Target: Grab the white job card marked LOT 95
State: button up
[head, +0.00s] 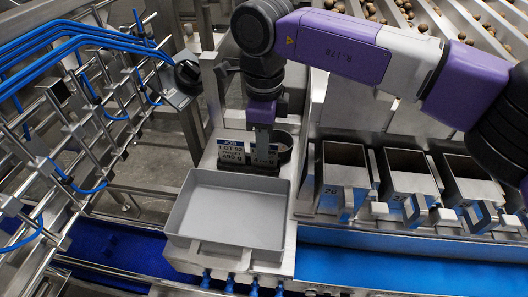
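A white card (232,153) with a blue top band marked JOB stands upright in a dark holder behind the grey tray. Its small lettering looks like LOT 92, but I cannot read the last digit surely. Part of a second white card (272,153) shows just to its right, mostly covered by my gripper, so its marking is hidden. My gripper (263,148) points down at this second card. Its fingers are seen edge-on, and I cannot tell whether they are apart or touch the card.
An empty grey tray (180,226) sits in front of the cards. Metal bins (345,167) stand in a row to the right. A rack with blue hoses (85,125) is at the left. A blue conveyor belt (400,269) runs along the front.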

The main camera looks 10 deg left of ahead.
jog(key=shift+f, duration=0.3)
grip_shut()
jog(key=shift+r, duration=0.1)
